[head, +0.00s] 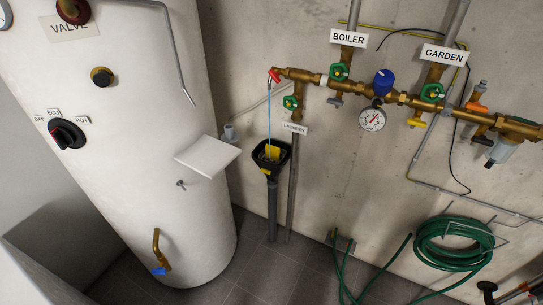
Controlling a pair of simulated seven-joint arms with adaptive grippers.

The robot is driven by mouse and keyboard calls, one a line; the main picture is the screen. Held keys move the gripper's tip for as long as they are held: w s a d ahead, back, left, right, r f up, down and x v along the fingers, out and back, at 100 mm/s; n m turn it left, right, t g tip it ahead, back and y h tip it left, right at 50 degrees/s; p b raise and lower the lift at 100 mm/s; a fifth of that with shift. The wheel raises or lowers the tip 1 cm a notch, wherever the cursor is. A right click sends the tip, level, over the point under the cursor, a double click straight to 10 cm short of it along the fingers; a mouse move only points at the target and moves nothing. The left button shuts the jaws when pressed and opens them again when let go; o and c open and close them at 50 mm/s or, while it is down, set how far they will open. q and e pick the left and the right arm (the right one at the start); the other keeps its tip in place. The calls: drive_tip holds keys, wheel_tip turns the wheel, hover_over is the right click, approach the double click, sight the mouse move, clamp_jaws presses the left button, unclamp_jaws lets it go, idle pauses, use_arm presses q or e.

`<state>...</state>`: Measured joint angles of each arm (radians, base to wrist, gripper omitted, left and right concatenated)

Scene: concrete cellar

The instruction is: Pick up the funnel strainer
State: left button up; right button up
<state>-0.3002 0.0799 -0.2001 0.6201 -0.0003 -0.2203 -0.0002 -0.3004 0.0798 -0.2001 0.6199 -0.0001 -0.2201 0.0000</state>
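A black funnel (282,153) sits on top of a dark drain pipe against the concrete wall, near the middle of the head view. A small yellow piece (272,152), which looks like the strainer, shows inside its mouth; its full shape is too small to tell. A thin pale blue stream (269,112) runs down from the red-handled outlet (274,76) above into the funnel. I see neither of my grippers clearly in the head view.
A large white tank (140,130) fills the left, with a white shelf plate (207,156) between it and the funnel. Brass pipes and valves (310,78) run above. A green hose coil (453,243) hangs at right. Dark parts at bottom right are unclear.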

idle(0.4)
use_arm(q)
drive_tip(key=o, duration=1.1)
